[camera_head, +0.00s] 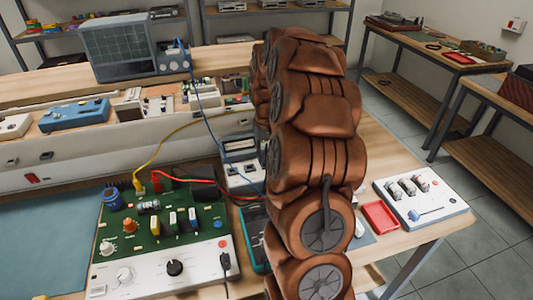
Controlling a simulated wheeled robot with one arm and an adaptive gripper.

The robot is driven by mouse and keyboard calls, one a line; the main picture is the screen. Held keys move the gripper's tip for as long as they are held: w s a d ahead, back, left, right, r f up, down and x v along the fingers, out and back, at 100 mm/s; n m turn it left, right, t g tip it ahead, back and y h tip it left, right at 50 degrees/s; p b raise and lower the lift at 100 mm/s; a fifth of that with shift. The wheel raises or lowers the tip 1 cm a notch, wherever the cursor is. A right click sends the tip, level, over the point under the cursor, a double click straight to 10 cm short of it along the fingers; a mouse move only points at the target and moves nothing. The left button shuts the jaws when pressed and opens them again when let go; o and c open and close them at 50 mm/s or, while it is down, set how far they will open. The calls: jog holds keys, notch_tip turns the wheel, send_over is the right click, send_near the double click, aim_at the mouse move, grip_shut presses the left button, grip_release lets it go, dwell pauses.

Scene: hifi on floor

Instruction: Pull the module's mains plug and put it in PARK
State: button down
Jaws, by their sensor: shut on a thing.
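The module is a green circuit board (170,240) with a white front panel (150,278), at the lower left on the bench. A black plug (225,262) with a black cable sits upright at the right end of this panel; whether it is the mains plug I cannot tell. My brown arm fills the middle of the view and hides the bench behind it. My gripper is not visible, nor is anything it may hold. No PARK label is readable, so I cannot tell which place is PARK.
A red tray (380,217) and a white box (420,198) with a blue lever stand to the right of my arm. A yellow cable (165,147) and a red cable (200,182) run from the board. A blue mat (45,235) lies clear at left. An oscilloscope (120,47) stands behind.

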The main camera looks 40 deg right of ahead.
jog(key=shift+f+b, duration=0.35)
jog(key=shift+f, duration=0.4)
dwell(0.8)
dwell(0.4)
jog(key=c, duration=0.8)
grip_release()
notch_tip(320, 180, up, 12)
jog(key=shift+f, duration=0.1)
jog(key=shift+r+p, duration=0.75)
jog(key=shift+r, duration=1.9)
